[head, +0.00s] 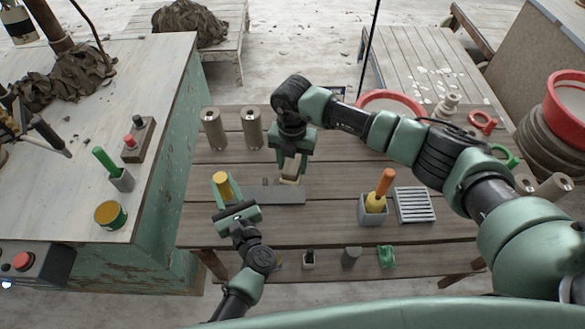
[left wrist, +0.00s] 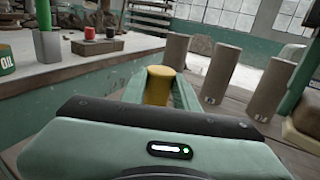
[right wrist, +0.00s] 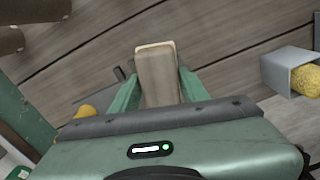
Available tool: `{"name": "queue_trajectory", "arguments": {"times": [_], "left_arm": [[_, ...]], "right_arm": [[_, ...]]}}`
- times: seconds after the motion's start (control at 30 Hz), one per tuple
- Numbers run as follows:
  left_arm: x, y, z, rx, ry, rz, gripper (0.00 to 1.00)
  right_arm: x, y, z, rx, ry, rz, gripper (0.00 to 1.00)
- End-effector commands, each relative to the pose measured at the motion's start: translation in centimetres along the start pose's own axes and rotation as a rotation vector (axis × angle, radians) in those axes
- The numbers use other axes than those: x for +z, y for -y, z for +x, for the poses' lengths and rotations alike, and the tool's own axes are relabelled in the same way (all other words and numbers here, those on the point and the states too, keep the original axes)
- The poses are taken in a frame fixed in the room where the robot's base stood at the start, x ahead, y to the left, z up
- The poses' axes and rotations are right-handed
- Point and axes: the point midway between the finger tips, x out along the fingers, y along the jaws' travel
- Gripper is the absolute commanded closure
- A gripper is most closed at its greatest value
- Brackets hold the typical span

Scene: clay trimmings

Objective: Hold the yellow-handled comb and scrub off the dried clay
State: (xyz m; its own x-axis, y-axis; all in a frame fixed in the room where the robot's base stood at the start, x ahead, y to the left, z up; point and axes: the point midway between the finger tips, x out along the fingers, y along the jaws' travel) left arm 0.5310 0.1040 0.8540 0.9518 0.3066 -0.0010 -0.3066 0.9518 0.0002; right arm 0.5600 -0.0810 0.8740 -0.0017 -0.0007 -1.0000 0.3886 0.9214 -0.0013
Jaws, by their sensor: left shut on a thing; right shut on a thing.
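The comb's yellow handle (head: 221,183) is between the fingers of my left gripper (head: 222,190), which is shut on it; the handle also shows in the left wrist view (left wrist: 158,86). A flat grey piece (head: 275,194), seemingly the comb's body, extends right from there over the table; I cannot tell whether it touches the planks. My right gripper (head: 289,165) is shut on a wooden block brush with a pale lower edge (right wrist: 158,75), held just above or against the grey piece's far edge. Dried clay is too small to make out clearly.
A grey holder (head: 374,217) with an orange-handled yellow brush and a slatted grey tray (head: 416,205) stand to the right. Two grey-brown cylinders (head: 213,128) stand behind my left gripper. Small items, including a green one (head: 386,256), sit along the front.

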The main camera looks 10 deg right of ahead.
Motion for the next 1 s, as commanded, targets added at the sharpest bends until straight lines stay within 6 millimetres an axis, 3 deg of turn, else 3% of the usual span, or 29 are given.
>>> {"name": "queue_trajectory", "arguments": {"times": [0.3, 1.0], "left_arm": [[0.0, 0.0, 0.0, 0.0, 0.001, 0.001, 1.0], [0.0, 0.0, 0.0, 0.0, 0.0, 0.001, 1.0]], "right_arm": [[0.0, 0.0, -1.9, 0.001, 0.0, -0.001, 1.0], [0.0, 0.0, -2.0, 0.001, 0.0, 0.0, 1.0]]}}
